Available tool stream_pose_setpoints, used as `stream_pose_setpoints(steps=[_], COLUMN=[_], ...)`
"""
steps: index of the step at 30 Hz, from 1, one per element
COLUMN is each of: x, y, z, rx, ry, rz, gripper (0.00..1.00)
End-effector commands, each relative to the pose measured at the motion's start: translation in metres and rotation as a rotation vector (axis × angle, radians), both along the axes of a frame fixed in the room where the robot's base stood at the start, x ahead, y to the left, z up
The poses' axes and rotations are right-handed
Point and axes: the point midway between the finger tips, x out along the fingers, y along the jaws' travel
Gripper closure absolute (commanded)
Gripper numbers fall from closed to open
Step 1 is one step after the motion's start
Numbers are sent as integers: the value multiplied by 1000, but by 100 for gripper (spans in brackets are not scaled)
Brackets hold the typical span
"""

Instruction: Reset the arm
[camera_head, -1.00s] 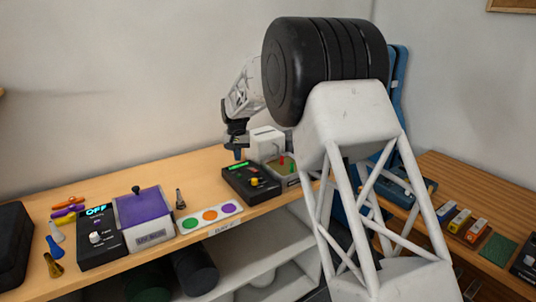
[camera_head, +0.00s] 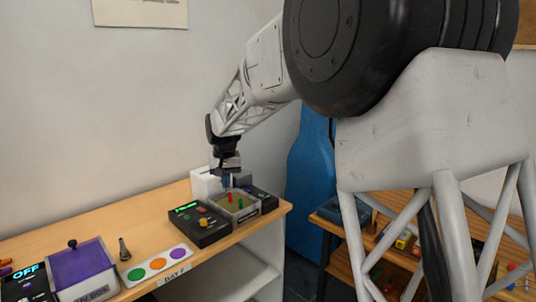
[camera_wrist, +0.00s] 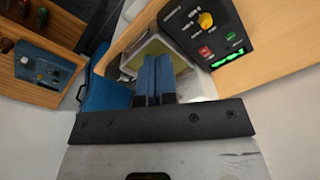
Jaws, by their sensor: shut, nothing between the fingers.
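My gripper (camera_head: 226,182) hangs over the right end of the wooden bench, pointing down. It is just above or in front of a small white box (camera_head: 204,184) and the back of an open bin (camera_head: 243,216). The exact gap is hard to judge. In the wrist view its two blue fingers (camera_wrist: 155,78) are together with nothing between them. My arm reaches in from the right, bent at the large black joint.
A black control box (camera_head: 200,226) with a lit green display stands left of the bin, which holds red and green pieces. A colour-dot card (camera_head: 157,264) and purple-lidded box (camera_head: 82,268) lie further left. A blue object (camera_head: 312,175) stands behind the gap between benches.

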Motion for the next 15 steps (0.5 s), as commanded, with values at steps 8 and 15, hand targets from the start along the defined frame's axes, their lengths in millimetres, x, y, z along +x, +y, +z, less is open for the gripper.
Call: stream_pose_setpoints(steps=[8,15], x=[-49,-95], y=[-63,-111], z=[28,45], rx=[6,9], ry=[-21,-41], rz=[-28,-51], gripper=[100,100])
